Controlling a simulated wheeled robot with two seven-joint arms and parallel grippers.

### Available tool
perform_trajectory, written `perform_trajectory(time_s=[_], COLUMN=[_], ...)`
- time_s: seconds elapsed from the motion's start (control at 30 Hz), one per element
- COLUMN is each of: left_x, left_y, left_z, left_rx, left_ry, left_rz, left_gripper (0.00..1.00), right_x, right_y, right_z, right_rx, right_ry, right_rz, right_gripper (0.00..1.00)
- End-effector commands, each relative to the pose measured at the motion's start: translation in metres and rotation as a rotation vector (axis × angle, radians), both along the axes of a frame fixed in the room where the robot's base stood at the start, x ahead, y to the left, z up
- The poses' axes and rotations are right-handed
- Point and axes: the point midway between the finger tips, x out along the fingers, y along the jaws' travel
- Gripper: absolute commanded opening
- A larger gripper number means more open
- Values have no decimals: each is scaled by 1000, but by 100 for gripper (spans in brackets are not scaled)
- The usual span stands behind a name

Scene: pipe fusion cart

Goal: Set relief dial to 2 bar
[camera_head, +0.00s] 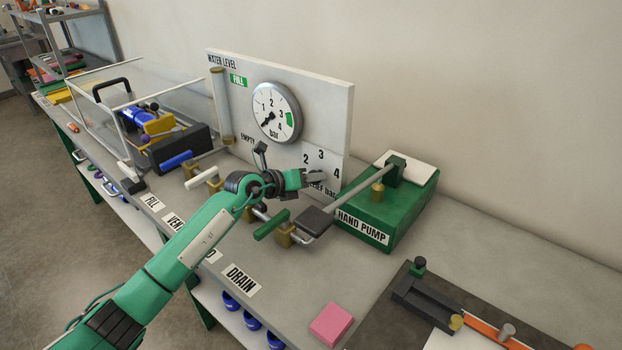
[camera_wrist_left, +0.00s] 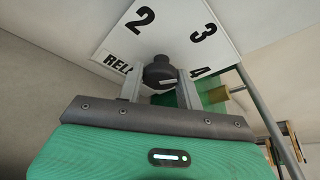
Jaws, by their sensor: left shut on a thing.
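The relief dial is a dark round knob (camera_wrist_left: 160,72) on a white panel (camera_head: 336,115) with the numbers 2, 3 and 4 printed around it. In the left wrist view it sits between the two fingers of my left gripper (camera_wrist_left: 158,84), which is shut on it. In the head view my left gripper (camera_head: 318,178) reaches the lower right of the panel and hides the dial. Which number the dial points to cannot be told. My right gripper is not in view.
A round pressure gauge (camera_head: 276,113) is above left; its needle points to the lower left. A green hand pump (camera_head: 392,212) with a long lever stands close on the right. Valve handles (camera_head: 272,224) line the bench below my arm. A pink block (camera_head: 331,324) lies near the front edge.

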Motion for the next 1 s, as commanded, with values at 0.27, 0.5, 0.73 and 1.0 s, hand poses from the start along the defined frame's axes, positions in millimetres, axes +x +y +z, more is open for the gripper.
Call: perform_trajectory(time_s=[0.27, 0.5, 0.73, 1.0], left_x=[0, 0, 0, 0], left_y=[0, 0, 0, 0], left_z=[0, 0, 0, 27], left_rx=[-4, -3, -3, -4], left_ry=[3, 3, 3, -3], left_rz=[1, 0, 0, -1], left_gripper=[13, 57, 57, 57], right_x=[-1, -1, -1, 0], right_y=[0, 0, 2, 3], right_z=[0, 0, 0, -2], right_rx=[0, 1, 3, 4], right_ry=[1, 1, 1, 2], right_rz=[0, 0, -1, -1], right_gripper=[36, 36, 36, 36])
